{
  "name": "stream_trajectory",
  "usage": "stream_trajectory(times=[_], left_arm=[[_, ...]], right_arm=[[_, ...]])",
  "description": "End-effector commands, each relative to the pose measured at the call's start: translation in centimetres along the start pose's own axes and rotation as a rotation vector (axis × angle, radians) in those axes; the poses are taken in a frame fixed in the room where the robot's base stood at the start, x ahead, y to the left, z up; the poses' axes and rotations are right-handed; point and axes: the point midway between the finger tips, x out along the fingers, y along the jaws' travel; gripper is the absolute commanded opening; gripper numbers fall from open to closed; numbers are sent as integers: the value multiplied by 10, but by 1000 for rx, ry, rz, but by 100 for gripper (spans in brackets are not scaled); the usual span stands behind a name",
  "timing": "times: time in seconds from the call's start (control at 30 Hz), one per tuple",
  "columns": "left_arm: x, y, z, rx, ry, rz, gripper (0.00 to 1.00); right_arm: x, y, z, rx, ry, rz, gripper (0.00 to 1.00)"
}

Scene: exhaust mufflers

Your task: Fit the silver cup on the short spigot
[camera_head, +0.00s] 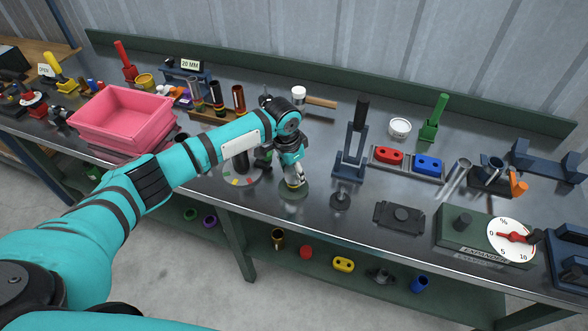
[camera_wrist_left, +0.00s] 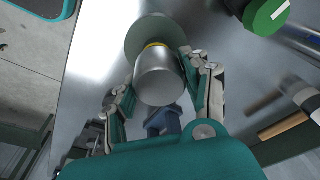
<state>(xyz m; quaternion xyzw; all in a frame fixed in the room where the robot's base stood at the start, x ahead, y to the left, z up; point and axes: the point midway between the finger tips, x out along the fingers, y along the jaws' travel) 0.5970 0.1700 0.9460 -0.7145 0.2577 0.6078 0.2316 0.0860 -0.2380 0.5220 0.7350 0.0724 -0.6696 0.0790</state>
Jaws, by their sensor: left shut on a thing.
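The silver cup (camera_head: 297,179) is between the fingers of my left gripper (camera_head: 293,174), which is shut on it. In the left wrist view the cup (camera_wrist_left: 159,80) looks plain and smooth. It is over a round green base (camera_head: 292,198), near the bench's front edge. A yellow band (camera_wrist_left: 154,46) shows between the cup and the green base in the wrist view. Any spigot on this base is hidden by the cup, and I cannot tell whether the cup is seated. A small dark post on a round foot (camera_head: 340,201) stands to the right. My right gripper is out of view.
A dial with coloured marks (camera_head: 240,176) lies left of the cup, partly behind my arm. A blue upright stand (camera_head: 350,155) is at the right. A pink bin (camera_head: 125,115) stands left. Bench space just right of the base is clear.

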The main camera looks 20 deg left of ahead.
Motion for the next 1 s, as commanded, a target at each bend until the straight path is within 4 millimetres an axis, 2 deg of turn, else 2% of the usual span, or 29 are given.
stream_trajectory(times=[0.63, 0.67, 0.73, 0.77, 0.97, 1.0], left_arm=[[4, 3, 2, 1, -7, 6, 18], [5, 3, 2, 1, -7, 6, 14], [5, 3, 2, 1, -8, 6, 14], [6, 3, 3, 1, -8, 6, 48], [4, 2, 2, 1, -6, 4, 74], [4, 2, 2, 1, -5, 4, 74]], right_arm=[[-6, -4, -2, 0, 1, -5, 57], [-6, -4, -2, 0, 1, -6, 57], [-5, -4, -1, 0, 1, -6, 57], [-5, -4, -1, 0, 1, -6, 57], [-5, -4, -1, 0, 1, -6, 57], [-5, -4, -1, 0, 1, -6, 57]])
